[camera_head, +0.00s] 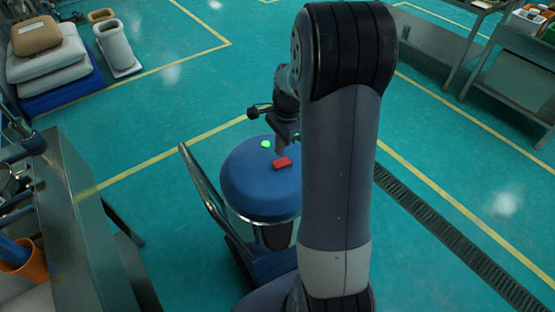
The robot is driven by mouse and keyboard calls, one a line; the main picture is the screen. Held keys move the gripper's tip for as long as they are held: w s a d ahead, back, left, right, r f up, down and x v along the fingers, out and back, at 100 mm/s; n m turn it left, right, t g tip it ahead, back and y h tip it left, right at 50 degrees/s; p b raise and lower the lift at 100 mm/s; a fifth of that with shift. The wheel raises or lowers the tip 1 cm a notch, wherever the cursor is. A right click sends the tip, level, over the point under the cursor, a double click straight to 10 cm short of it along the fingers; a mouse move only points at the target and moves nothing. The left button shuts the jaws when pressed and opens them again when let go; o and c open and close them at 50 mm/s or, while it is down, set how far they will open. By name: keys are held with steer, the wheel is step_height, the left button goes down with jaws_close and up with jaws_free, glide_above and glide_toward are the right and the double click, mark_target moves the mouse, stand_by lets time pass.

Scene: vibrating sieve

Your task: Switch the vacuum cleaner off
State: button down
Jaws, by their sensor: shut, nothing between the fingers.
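The vacuum cleaner (245,190) stands on the floor in the middle of the head view, with a round blue top and a metal handle bar on its left. On the top are a bright green round spot (265,144) and a red switch (282,163). My gripper (279,152) is shut and empty, pointing down just above the red switch. I cannot tell whether it touches the switch. My arm hides the right side of the vacuum cleaner.
A steel table (75,225) with an orange container (30,262) stands at the left. Stacked sacks (50,65) lie at the back left. Steel tables (515,80) stand at the right. A floor drain (450,240) runs at the right. The green floor behind the vacuum cleaner is clear.

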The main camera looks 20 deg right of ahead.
mark_target(279, 167)
steer(key=f, duration=0.4)
steer(key=a+f, duration=0.1)
steer(key=shift+f, duration=0.4)
steer(key=shift+f, duration=0.1)
steer(key=shift+s+a+f, duration=0.1)
steer(key=shift+f, duration=0.25)
steer(key=shift+r, duration=0.1)
steer(key=shift+d+r, duration=0.35)
steer(key=shift+d, duration=0.4)
